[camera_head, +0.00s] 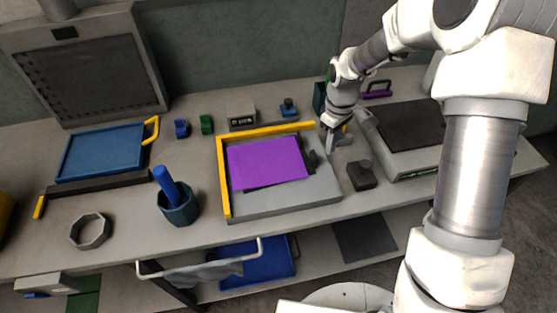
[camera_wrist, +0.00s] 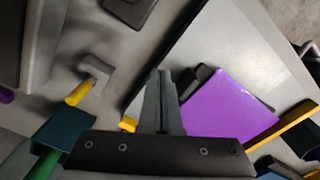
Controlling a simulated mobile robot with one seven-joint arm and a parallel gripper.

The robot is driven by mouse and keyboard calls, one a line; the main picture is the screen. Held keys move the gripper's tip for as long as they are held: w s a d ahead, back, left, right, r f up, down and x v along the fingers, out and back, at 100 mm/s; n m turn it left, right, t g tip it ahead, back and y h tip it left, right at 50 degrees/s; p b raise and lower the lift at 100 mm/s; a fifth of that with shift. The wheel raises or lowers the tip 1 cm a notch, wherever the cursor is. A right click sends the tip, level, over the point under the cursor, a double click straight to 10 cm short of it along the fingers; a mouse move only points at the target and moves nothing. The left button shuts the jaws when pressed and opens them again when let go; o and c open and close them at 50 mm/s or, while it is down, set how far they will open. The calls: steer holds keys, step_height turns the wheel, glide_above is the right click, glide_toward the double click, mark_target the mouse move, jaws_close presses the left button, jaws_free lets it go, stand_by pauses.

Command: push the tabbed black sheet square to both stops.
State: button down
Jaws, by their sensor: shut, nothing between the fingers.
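A purple sheet (camera_head: 265,163) lies on the grey plate (camera_head: 285,201), covering most of a black sheet (camera_head: 312,158). The black shows at the purple sheet's right end, tab-like, and as a thin strip along its front edge. Two yellow stops border the plate, one along the left (camera_head: 223,180) and one along the back (camera_head: 265,131). The wrist view shows the purple sheet (camera_wrist: 225,103) with black pieces (camera_wrist: 205,74) beside it. My gripper (camera_head: 331,150) is shut and empty near the plate's back right corner; its fingers (camera_wrist: 160,75) show in the wrist view.
A dark block (camera_head: 361,176) stands right of the plate, and a machine with a dark top (camera_head: 412,125) is farther right. A teal cup (camera_head: 179,207) with a blue handle and a blue tray (camera_head: 100,153) are left. Small items stand behind the back stop, including a grey box (camera_head: 241,119).

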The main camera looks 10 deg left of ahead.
mark_target(315, 153)
steer(key=shift+f+b, duration=0.65)
steer(key=shift+f, duration=0.25)
stand_by(0.3)
steer(key=shift+a, duration=0.1)
stand_by(0.5)
steer(key=shift+s+a+b, duration=0.15)
steer(key=shift+s+a, duration=0.2)
steer(key=shift+a, duration=0.5)
steer(key=shift+s+a+b, duration=0.1)
steer(key=shift+s+a, duration=0.3)
steer(key=shift+a, duration=0.4)
steer(key=shift+s+a+b, duration=0.15)
steer(key=shift+s+a, duration=0.2)
steer(key=shift+a, duration=0.5)
steer(key=shift+w+d, duration=0.1)
steer(key=shift+w+d+r, duration=0.1)
steer(key=shift+w+d, duration=0.05)
steer(key=shift+d, duration=0.3)
step_height(315, 153, up, 8)
steer(key=p, duration=0.6)
